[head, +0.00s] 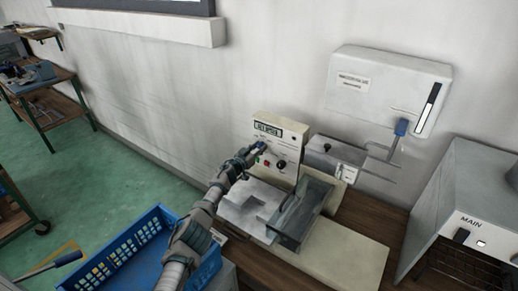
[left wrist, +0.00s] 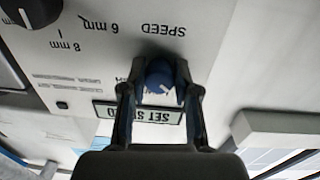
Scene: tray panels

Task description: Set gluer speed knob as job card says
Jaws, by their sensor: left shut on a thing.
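The gluer (head: 353,251) is a cream machine with an upright front panel (head: 290,149). In the left wrist view, upside down, the blue speed knob (left wrist: 161,76) with a white pointer mark sits by the word SPEED. My left gripper (head: 262,148) reaches the panel; its fingers (left wrist: 160,80) are shut around the knob, one on each side. A framed plate (left wrist: 150,113) reads SET and more, partly hidden by the fingers. A black knob (left wrist: 32,8) has 6 mm and 8 mm marks. I cannot identify a job card. My right gripper is not in view.
A blue crate (head: 118,250) stands at the front left. A clear cover (head: 301,213) lies on the gluer beside my arm.

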